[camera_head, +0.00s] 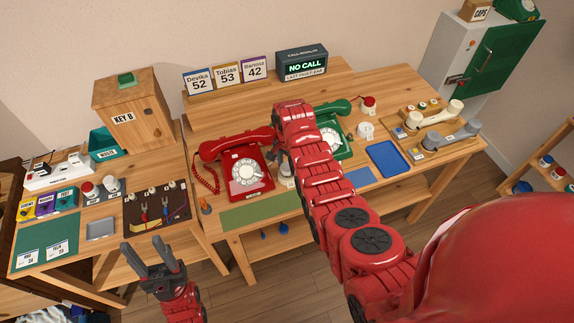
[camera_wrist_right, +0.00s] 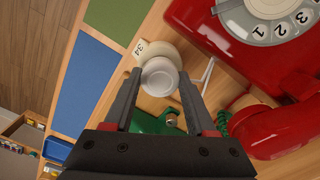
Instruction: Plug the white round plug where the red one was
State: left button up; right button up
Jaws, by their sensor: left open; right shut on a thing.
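My right gripper, at the table between the red and green phones, is shut on a white round plug (camera_wrist_right: 160,76); the fingertips (camera_wrist_right: 160,80) sit on both sides of it. A cream round part shows just behind the plug, and I cannot tell whether they are joined. In the head view, a whitish round piece (camera_head: 287,171) shows beside my right arm, which hides most of that gripper. A red-topped round piece (camera_head: 368,103) stands at the table's back right. My left gripper (camera_head: 156,258) is open and empty in front of the left table.
The red dial phone (camera_head: 245,168) is left of my right arm, and the green phone (camera_head: 338,140) is partly hidden by it. A white round piece (camera_head: 366,130) stands near the blue tray (camera_head: 388,158). A tag reading 34 (camera_wrist_right: 139,47) lies beside the plug.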

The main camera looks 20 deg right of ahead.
jog(key=shift+f+b, duration=0.5)
jog(key=shift+f, duration=0.2)
jog(key=o, duration=1.3)
jog(key=shift+c, duration=0.2)
jog(key=shift+r, duration=0.15)
notch_tip(320, 180, up, 6)
jog(key=shift+r+b, duration=0.15)
jog(key=shift+b, duration=0.7)
notch_tip(320, 180, up, 11)
jog(key=p, duration=0.8)
jog(key=shift+p, duration=0.35)
